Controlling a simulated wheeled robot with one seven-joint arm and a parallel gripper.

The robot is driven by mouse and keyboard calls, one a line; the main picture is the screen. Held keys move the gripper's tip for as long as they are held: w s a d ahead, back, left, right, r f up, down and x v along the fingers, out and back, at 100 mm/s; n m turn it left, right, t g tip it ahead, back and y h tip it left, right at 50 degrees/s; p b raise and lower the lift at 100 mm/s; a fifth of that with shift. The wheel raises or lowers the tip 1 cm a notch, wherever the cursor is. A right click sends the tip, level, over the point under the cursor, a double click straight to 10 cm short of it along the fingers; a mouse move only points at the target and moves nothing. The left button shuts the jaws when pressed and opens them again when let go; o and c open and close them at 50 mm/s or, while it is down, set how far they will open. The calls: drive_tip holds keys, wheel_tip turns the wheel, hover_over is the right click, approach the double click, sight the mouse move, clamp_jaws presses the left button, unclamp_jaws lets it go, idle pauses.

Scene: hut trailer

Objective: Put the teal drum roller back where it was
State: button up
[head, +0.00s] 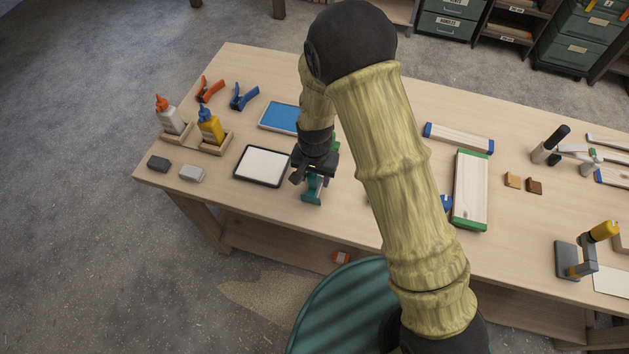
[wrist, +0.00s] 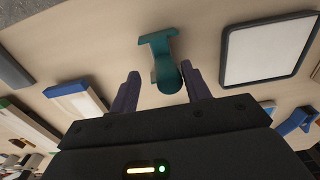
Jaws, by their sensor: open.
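A teal object, which looks like the teal drum roller (head: 312,191), stands on the workbench directly below my gripper (head: 313,172). Its upper part is hidden by the gripper in the head view. In the wrist view, the teal drum roller (wrist: 160,55) shows a flat foot and a rounded end close to the gripper. My gripper (wrist: 160,75) is open, with one dark finger on each side of the rounded end. I cannot tell whether either finger touches it.
A white pad in a black frame (head: 264,166) lies just left of my gripper, with a blue pad (head: 280,117) behind. Glue bottles, clamps and small blocks are further left. A green-ended wooden piece (head: 470,190) and a grey stand with yellow top (head: 567,259) are to the right.

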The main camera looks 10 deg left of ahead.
wheel_tip(320, 180, up, 9)
drive_tip(key=shift+r+b, duration=0.2)
drive_tip(key=shift+b, duration=0.85)
drive_tip(key=shift+d, duration=0.1)
drive_tip(key=s+d+r+t, duration=0.1)
drive_tip(key=s+d+r, duration=0.2)
drive_tip(key=d, duration=0.9)
drive_tip(key=s+d+r+n+t, duration=0.1)
drive_tip(key=s+d+r, duration=0.3)
drive_tip(key=d, duration=0.9)
drive_tip(key=shift+d+r+t, duration=0.25)
drive_tip(key=shift+r+t, duration=0.05)
drive_tip(key=shift+r, duration=0.25)
drive_tip(key=shift+c, duration=1.3)
